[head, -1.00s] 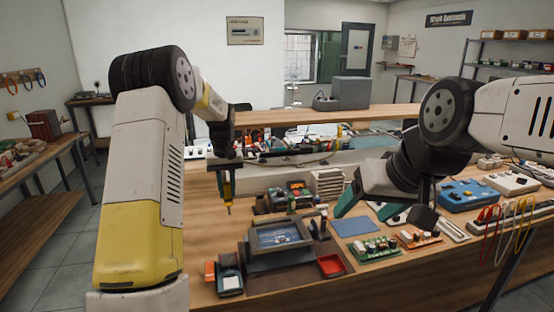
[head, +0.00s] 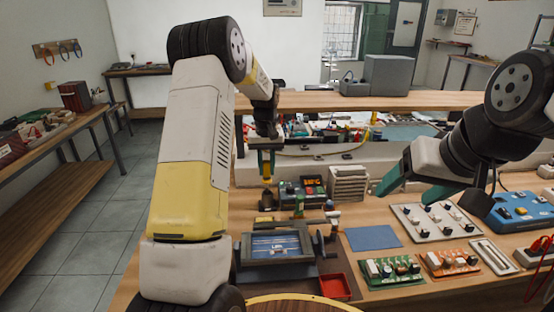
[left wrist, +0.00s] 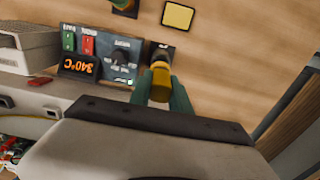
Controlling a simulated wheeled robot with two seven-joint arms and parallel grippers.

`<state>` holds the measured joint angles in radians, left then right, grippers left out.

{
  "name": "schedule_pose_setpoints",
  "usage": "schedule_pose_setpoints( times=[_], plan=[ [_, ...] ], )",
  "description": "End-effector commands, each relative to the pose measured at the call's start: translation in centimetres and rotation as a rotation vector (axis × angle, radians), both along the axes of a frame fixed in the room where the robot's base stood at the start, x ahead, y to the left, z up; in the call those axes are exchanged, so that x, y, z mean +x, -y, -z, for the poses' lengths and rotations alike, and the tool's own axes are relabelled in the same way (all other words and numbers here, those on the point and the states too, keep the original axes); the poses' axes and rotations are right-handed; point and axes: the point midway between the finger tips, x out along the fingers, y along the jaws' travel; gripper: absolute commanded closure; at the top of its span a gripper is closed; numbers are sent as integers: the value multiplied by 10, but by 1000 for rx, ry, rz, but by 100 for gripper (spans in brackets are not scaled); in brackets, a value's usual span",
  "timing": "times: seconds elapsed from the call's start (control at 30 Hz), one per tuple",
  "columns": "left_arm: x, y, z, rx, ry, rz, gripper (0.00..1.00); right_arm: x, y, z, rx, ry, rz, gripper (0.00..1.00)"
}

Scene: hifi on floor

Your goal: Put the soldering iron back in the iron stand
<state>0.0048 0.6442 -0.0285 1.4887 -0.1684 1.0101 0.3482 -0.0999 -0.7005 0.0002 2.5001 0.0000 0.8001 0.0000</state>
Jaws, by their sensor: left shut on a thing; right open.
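My left gripper (head: 266,160) is shut on the soldering iron (head: 267,172), which has a yellow handle and points down, roughly upright. In the left wrist view the iron (left wrist: 160,82) sits between the green fingertips. Just below it is a small dark block (left wrist: 162,50), apparently the iron stand (head: 266,201), left of the soldering station (head: 312,186). The station's display reads 340°C in the left wrist view. The iron hides part of the block, so I cannot tell whether they touch. My right gripper (head: 416,187) is open and empty above the bench's right side.
A yellow sponge (left wrist: 178,15) lies in front of the block. A small screen in a holder (head: 276,246), a red tray (head: 335,286), a blue mat (head: 373,237) and circuit boards (head: 390,271) lie nearer. A vented grey box (head: 348,184) stands right of the station.

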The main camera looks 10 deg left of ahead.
Motion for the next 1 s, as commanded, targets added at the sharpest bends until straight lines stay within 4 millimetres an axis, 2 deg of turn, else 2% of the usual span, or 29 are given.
schedule_pose_setpoints(
  times=[0.5,0.97,1.0],
  plan=[
    [0,0,37,0,-1,1,100,0,0,0,0,0,0,30],
    [0,0,43,0,0,1,100,0,0,0,0,0,0,30],
    [0,0,43,0,0,1,75,0,0,0,0,0,0,30]
  ],
)
